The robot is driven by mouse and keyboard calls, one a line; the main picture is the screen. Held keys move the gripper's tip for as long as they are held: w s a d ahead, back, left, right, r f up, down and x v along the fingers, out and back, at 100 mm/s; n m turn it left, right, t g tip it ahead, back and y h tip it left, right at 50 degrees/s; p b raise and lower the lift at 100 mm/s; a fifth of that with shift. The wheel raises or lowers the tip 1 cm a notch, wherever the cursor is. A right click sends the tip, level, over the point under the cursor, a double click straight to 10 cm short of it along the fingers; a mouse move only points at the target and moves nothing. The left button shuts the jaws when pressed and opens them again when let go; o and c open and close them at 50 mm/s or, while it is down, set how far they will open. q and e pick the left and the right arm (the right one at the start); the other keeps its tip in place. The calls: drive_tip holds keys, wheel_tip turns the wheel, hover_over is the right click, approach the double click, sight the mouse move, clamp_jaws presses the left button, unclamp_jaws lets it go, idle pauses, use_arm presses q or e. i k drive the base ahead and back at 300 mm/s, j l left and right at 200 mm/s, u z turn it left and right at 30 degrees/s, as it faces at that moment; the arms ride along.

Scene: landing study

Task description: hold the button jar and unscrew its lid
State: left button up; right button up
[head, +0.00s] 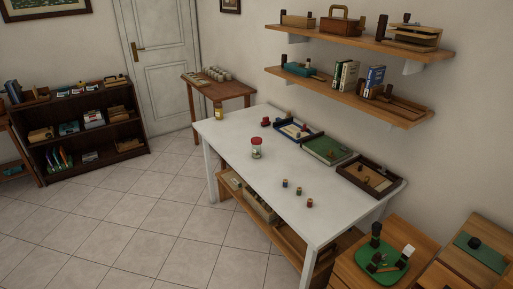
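A small clear jar with a red lid (257,141) stands upright on the white table (235,165), left of the table's middle. Its lid is on, and its contents are too small to make out; I take it as the button jar. A second jar with yellowish contents (219,112) stands at the far left end of the same table. Neither of my grippers shows in the head view, and nothing is touching either jar.
Several small spools (298,191) stand right of the red-lidded jar. Shallow trays (328,149) line the table's wall side. Wall shelves (345,96) hang above. A dark bookcase (85,125) stands left, and the tiled floor (130,220) before the table is clear.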

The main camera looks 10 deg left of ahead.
sight(255, 149)
drive_tip(key=i+j+z, duration=0.1)
drive_tip(key=j, duration=0.2)
drive_tip(key=i+j, duration=0.15)
drive_tip(key=j, duration=0.2)
drive_tip(key=i+j+z, duration=0.15)
drive_tip(key=j, duration=0.15)
drive_tip(key=i+j+z, duration=0.1)
drive_tip(key=j, duration=0.25)
drive_tip(key=i+j+z, duration=0.1)
drive_tip(key=j, duration=0.25)
